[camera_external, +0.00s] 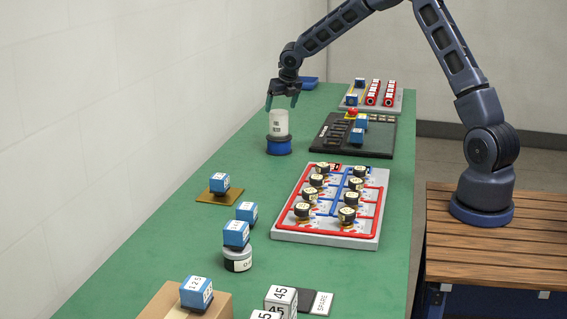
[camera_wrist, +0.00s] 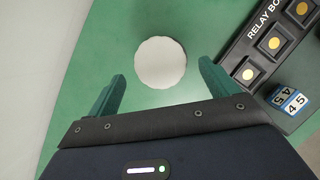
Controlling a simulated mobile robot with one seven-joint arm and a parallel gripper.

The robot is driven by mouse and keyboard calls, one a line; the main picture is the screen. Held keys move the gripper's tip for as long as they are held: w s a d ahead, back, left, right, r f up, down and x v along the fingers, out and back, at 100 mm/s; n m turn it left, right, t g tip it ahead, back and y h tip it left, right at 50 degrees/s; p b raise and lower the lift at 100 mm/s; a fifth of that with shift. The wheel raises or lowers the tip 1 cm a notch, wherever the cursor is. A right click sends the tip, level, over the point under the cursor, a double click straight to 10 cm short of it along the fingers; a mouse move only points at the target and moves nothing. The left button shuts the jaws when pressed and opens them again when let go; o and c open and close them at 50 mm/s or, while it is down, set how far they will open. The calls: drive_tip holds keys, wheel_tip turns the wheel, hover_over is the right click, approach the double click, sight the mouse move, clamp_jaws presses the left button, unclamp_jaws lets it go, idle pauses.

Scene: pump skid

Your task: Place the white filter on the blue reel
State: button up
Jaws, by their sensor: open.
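The white filter (camera_external: 278,123) is an upright white cylinder with dark print on its side. It stands on top of the blue reel (camera_external: 278,146), which rests on the green bench near the far end. My gripper (camera_external: 281,104) is open and points down just above the filter, with its teal fingers spread around the top of it. In the wrist view the filter's round white top (camera_wrist: 161,62) shows between the open fingertips, with no visible contact. The reel is hidden beneath the filter in the wrist view.
A black relay board (camera_external: 335,135) with blue blocks lies just right of the reel. A grey board with red and blue pipes (camera_external: 378,205) is nearer. A blue block sits on a brown plate (camera_external: 211,196). The white wall runs along the left. Green bench is clear around the reel.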

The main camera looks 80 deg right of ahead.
drive_tip(key=s+a+r+m, duration=0.6)
drive_tip(key=s+a+r, duration=0.35)
drive_tip(key=a, duration=0.25)
drive_tip(key=s+a+r+m, duration=0.6)
drive_tip(key=s+a+r, duration=0.3)
drive_tip(key=a+r, duration=0.25)
drive_tip(key=s+a+m+y, duration=0.1)
drive_tip(key=s+a+m, duration=0.3)
drive_tip(key=s, duration=0.5)
drive_tip(key=s+a+m+t+y, duration=0.1)
drive_tip(key=s+a+m, duration=0.4)
drive_tip(key=s, duration=0.5)
drive_tip(key=s+a+m+y, duration=0.1)
drive_tip(key=s+a+m, duration=0.4)
drive_tip(key=s, duration=0.4)
drive_tip(key=shift+s+a+m, duration=0.15)
drive_tip(key=shift+s+m, duration=0.25)
drive_tip(key=shift+m, duration=0.1)
